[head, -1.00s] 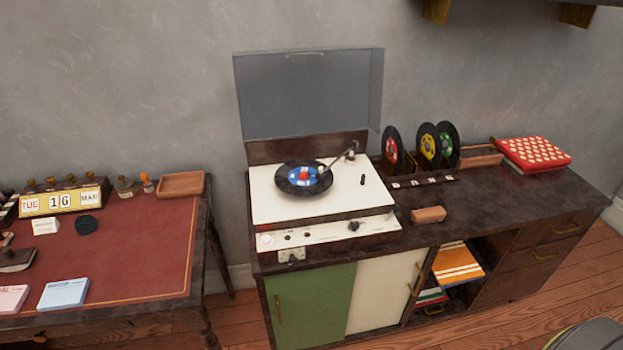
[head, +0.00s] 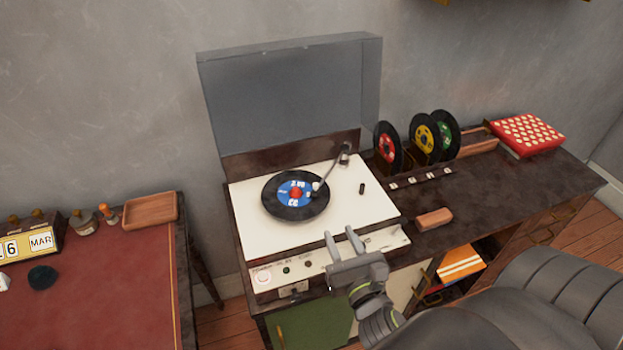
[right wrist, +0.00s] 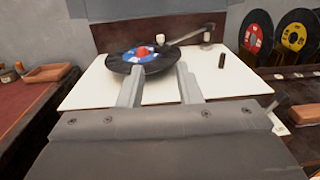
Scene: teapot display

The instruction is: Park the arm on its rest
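The tonearm (head: 331,172) of the record player (head: 355,215) runs from its pivot at the back right to its head (head: 317,188) over the record (head: 283,208). The record has a blue label with a red centre. A short dark post (head: 362,188) stands on the cream deck right of the record; I cannot tell if it is the rest. My right gripper (head: 343,240) is open and empty over the deck's front edge, in front of the record. In the right wrist view its fingers (right wrist: 158,88) are apart, with the tonearm (right wrist: 185,36) beyond them. My left gripper is not in view.
The clear lid (head: 290,95) stands open behind the deck. Upright records (head: 424,138) and a wooden block (head: 434,218) are to the right on the cabinet. A desk (head: 100,300) with a red top is at left.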

